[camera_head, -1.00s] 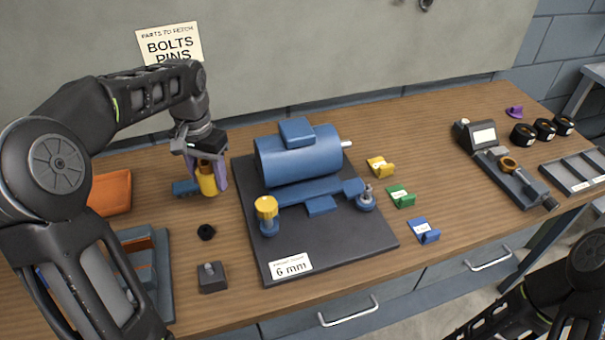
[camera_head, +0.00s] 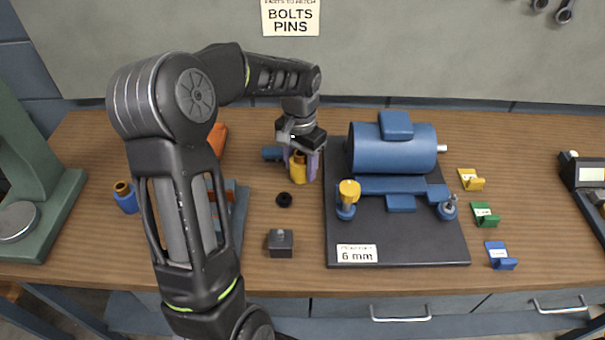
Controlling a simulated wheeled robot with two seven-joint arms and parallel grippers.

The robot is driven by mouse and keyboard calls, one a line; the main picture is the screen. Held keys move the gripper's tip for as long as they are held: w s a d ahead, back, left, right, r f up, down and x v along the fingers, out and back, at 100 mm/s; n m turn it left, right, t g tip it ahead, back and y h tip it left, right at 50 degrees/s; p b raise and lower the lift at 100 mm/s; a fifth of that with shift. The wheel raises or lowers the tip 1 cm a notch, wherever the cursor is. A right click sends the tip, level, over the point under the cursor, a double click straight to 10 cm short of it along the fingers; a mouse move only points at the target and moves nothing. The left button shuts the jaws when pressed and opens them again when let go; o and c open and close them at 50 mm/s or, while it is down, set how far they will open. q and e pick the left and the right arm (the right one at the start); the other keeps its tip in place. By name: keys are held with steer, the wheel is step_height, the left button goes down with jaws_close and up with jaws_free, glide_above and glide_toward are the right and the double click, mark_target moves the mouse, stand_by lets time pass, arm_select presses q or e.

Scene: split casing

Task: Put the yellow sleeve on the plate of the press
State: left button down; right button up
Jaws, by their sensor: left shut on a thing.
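The yellow sleeve (camera_head: 298,169) is upright between the purple-grey fingers of my left gripper (camera_head: 303,160), left of the motor board. My left gripper is shut on it; whether the sleeve touches the table I cannot tell. The green press (camera_head: 58,205) stands at the far left, partly cut by the picture edge. Its round grey plate (camera_head: 17,222) is bare where it shows. My right gripper is out of view.
A blue motor (camera_head: 392,150) lies on a dark board (camera_head: 400,245). A blue cylinder (camera_head: 125,197) stands between the press and my left arm. A grey block (camera_head: 280,243) and black nut (camera_head: 284,200) lie before the gripper. My arm partly hides an orange bin (camera_head: 217,138) and blue-grey tray (camera_head: 238,215).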

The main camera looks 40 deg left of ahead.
mark_target(300, 154)
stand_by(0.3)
arm_select(q)
steer(key=shift+f+p, duration=0.3)
steer(key=shift+f, duration=1.55)
steer(key=shift+f, duration=0.1)
steer(key=shift+f, duration=0.1)
steer(key=c, duration=0.7)
jaws_free()
steer(key=shift+o, duration=0.2)
step_height(300, 154, up, 12)
steer(key=shift+r+b, duration=0.2)
steer(key=shift+b, duration=0.45)
